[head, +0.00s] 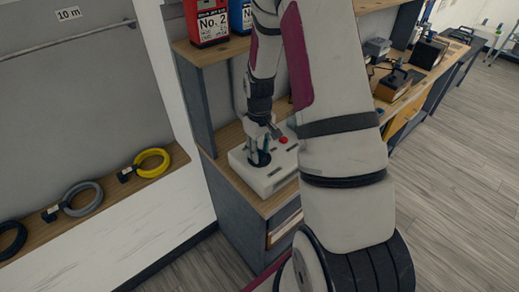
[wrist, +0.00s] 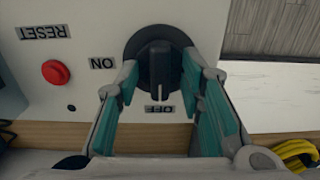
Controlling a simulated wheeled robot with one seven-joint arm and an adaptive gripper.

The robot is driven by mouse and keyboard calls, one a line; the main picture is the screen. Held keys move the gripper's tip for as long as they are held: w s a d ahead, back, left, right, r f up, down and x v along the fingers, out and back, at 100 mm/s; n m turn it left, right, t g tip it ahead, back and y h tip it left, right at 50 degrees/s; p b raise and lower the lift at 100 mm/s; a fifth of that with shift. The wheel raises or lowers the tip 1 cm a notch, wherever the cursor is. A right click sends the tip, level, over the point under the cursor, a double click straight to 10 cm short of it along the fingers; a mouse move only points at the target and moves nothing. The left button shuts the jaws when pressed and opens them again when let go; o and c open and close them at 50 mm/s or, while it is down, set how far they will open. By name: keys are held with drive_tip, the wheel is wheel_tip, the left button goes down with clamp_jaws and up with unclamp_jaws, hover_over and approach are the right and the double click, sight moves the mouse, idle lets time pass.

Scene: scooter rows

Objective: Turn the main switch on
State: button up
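The main switch is a black rotary knob (wrist: 158,72) on a round black base, on a white control box (head: 270,180). In the wrist view the knob's handle lies up and down in the picture, its lower end toward the OFF label (wrist: 159,109). The ON label (wrist: 102,63) is to its left. My gripper (wrist: 160,70) is open, with one teal-padded finger on each side of the knob and a gap visible on both sides. In the head view my gripper (head: 261,150) points down at the box and partly hides the knob.
A red button (wrist: 55,72) sits beside the RESET label (wrist: 43,32). The box stands on a wooden counter (head: 228,137) under a shelf (head: 215,50) with a red No. 2 container (head: 207,22). Cable coils (head: 152,162) lie on the ledge at left. Open floor is at right.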

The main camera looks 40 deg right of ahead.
drive_tip(key=shift+c, duration=0.2)
clamp_jaws()
drive_tip(key=m, duration=0.4)
drive_tip(key=shift+m+b, duration=0.4)
drive_tip(key=m, duration=0.4)
drive_tip(key=shift+m+b, duration=0.3)
drive_tip(key=shift+b, duration=0.05)
drive_tip(key=m, duration=0.4)
drive_tip(key=shift+m+b, duration=0.3)
drive_tip(key=shift+m, duration=1.9)
